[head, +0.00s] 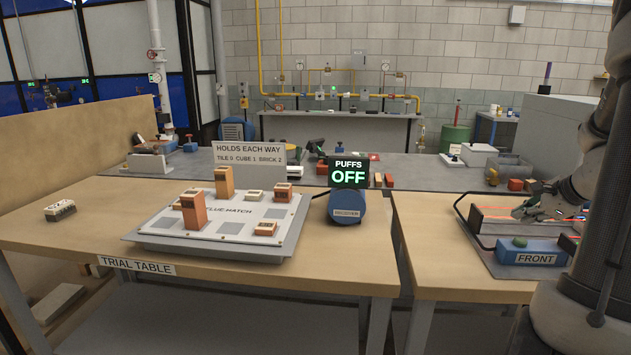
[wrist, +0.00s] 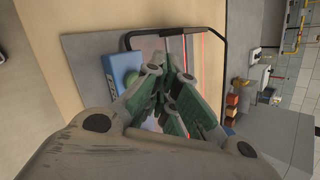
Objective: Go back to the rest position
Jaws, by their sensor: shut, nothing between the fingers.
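My gripper (head: 545,208) is at the right of the head view, over the grey station with the blue block marked FRONT (head: 531,254). In the wrist view my gripper (wrist: 172,72) has its green-lined fingers drawn together, with nothing between them. The blue block with a green button (wrist: 122,73) lies beside the fingers there. Part of my arm covers the right edge of the head view.
The trial table (head: 70,231) holds a grey board (head: 210,243) with several bricks and tiles, some upright. A blue receiver (head: 346,207) under a "PUFFS OFF" display stands to its right. A small block (head: 60,210) lies far left. A black frame rail (wrist: 170,31) borders the station.

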